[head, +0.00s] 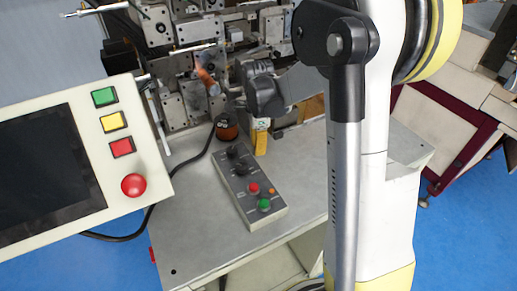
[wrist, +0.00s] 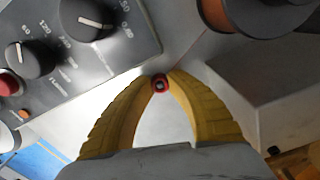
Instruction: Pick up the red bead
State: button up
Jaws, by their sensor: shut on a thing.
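The red bead (wrist: 160,83) shows in the wrist view as a small red ring with a dark centre. It sits between the two yellow fingertips of my gripper (wrist: 159,88), which is shut on it. In the head view my gripper (head: 261,137) is low over the grey worktable (head: 300,175), and the bead cannot be made out there. From these views I cannot tell whether the bead touches the surface below.
A control box (head: 249,190) with knobs and buttons lies left of my gripper. A copper spool (head: 227,128) stands close by. The winding machine (head: 180,100) rises behind. A screen panel (head: 80,160) blocks the left. The table's right part is clear.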

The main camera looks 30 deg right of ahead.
jog(key=shift+r, duration=0.1)
notch_tip(320, 180, up, 4)
jog(key=shift+s+r+p, duration=0.1)
jog(key=shift+r+p, duration=0.15)
jog(key=shift+p, duration=0.85)
jog(key=s+d+r+p, duration=0.3)
jog(key=s+d+r, duration=0.3)
jog(key=s+d, duration=0.1)
jog(key=shift+s+d+r, duration=0.15)
jog(key=shift+s+d, duration=0.05)
jog(key=shift+s, duration=0.7)
